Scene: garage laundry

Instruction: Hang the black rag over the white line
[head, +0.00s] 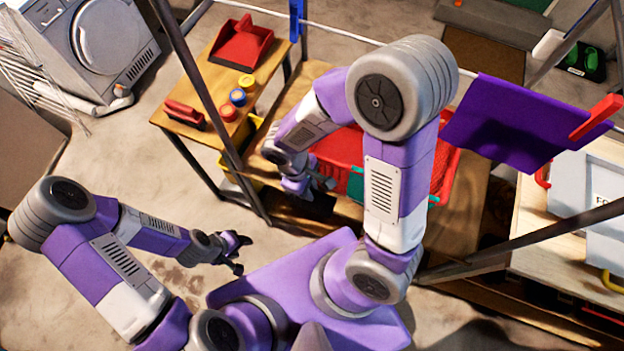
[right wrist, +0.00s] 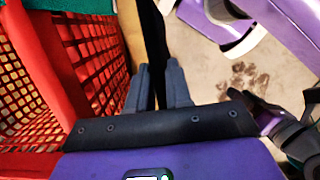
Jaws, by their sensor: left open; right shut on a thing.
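The white line (head: 335,39) runs across the back of the head view, from upper left to right. My right gripper (head: 318,187) is low in front of the red basket, well below the line. In the right wrist view its fingers (right wrist: 160,85) are shut on a dark strip, which looks like the black rag (right wrist: 157,45). In the head view the dark rag (head: 308,207) seems to hang below the gripper; its edges are hard to make out in shadow. My left gripper (head: 240,252) is open and empty over the floor.
The red basket (head: 340,150) with teal cloth stands on a wooden table. A purple cloth (head: 515,120) hangs on the line under a red peg (head: 597,117); a blue peg (head: 296,18) is further left. Dark poles cross the view. A side table (head: 215,85) holds a dustpan and jars.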

